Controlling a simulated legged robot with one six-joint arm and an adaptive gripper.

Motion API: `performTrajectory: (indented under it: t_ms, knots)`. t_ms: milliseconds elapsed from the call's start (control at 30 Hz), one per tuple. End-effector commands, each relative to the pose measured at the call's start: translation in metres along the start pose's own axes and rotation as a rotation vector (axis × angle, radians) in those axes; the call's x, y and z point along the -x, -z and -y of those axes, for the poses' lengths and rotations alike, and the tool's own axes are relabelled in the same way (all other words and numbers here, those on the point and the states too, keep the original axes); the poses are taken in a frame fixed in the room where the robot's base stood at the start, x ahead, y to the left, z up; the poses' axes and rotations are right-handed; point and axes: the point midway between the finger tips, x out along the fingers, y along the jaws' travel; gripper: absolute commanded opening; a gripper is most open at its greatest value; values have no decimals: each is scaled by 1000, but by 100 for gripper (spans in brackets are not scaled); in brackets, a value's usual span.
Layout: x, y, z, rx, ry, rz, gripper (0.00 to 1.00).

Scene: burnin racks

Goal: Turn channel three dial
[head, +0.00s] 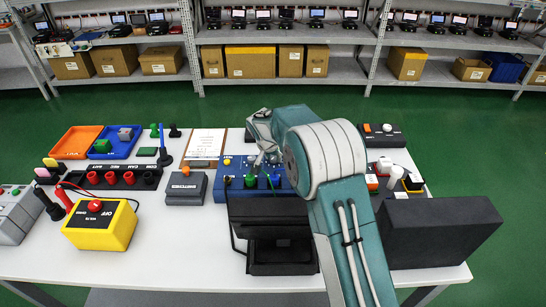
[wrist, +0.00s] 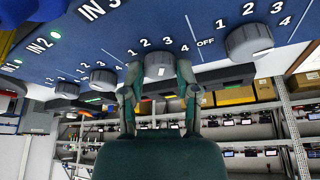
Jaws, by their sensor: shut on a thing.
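The blue panel box (head: 235,190) stands mid-table in the head view, partly hidden by my arm. In the wrist view its blue face (wrist: 205,12) carries a row of grey dials marked OFF and 1 to 4. My gripper (wrist: 157,75) is shut on the third dial from the left (wrist: 158,62), one finger on each side. A white mark shows on this dial's face, but its exact setting is hard to read. A larger-looking dial (wrist: 250,40) is to its right; two smaller-looking dials (wrist: 100,80) are to its left. In the head view my gripper (head: 264,160) is at the box, its fingertips mostly hidden.
A black box (head: 435,230) stands at the right front, and a dark open unit (head: 280,245) before the panel. A yellow box with a red button (head: 100,225), a grey switch box (head: 187,188) and trays (head: 75,142) are left. Racks stand behind.

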Motion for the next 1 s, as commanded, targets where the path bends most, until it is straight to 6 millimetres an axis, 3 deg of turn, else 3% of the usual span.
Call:
performTrajectory:
  t_ms: [1000]
  knots:
    - [-3, 2, -5, 833, 349, 1, 0]
